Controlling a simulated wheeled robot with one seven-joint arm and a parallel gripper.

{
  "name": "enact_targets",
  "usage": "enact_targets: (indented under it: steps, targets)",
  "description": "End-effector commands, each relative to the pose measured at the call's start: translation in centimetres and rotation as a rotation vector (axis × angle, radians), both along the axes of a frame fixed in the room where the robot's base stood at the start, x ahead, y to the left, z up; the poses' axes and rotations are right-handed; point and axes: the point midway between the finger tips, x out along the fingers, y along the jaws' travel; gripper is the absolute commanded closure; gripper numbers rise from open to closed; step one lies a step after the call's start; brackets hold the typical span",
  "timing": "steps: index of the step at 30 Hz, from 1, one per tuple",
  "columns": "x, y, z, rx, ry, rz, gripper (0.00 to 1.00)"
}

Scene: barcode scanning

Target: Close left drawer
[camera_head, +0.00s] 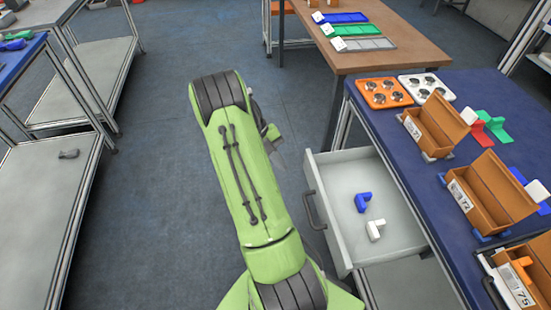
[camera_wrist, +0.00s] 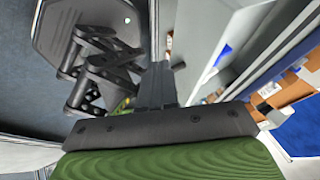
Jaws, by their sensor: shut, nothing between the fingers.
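The drawer (camera_head: 395,222) is a light grey box pulled out from under the blue-topped table (camera_head: 388,142). Its dark handle (camera_head: 315,210) is on the front panel, facing left. A blue piece (camera_head: 362,202) and a white piece (camera_head: 376,230) lie inside. My gripper (camera_head: 280,158) is mostly hidden by my green arm in the head view; its visible part is left of the drawer's far front corner, apparently apart from it. In the wrist view, my gripper (camera_wrist: 156,84) has its fingers together with nothing between them, and light grey surfaces lie to its right.
Brown open boxes (camera_head: 490,192) and an orange tray (camera_head: 385,93) stand on the blue tabletop. A wooden table (camera_head: 345,58) with coloured trays is behind. A shelved metal bench (camera_head: 45,205) stands at left. The floor (camera_head: 140,190) left of my arm is clear.

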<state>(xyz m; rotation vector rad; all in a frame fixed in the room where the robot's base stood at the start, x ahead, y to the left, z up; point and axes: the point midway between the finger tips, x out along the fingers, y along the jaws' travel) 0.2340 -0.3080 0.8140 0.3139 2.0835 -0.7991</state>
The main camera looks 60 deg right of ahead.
Motion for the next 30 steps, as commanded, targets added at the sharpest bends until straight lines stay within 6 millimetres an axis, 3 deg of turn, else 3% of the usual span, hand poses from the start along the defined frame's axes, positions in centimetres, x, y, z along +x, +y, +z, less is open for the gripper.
enact_targets:
  steps: [6, 15, 30]
  targets:
    - [-3.0, -0.3, -4.1, 0.002, 0.001, 0.000, 1.00]
    - [-5.6, -3.0, -3.9, 0.001, -0.002, 0.002, 1.00]
    - [-5.8, -4.0, -3.9, 0.000, -0.001, 0.002, 1.00]
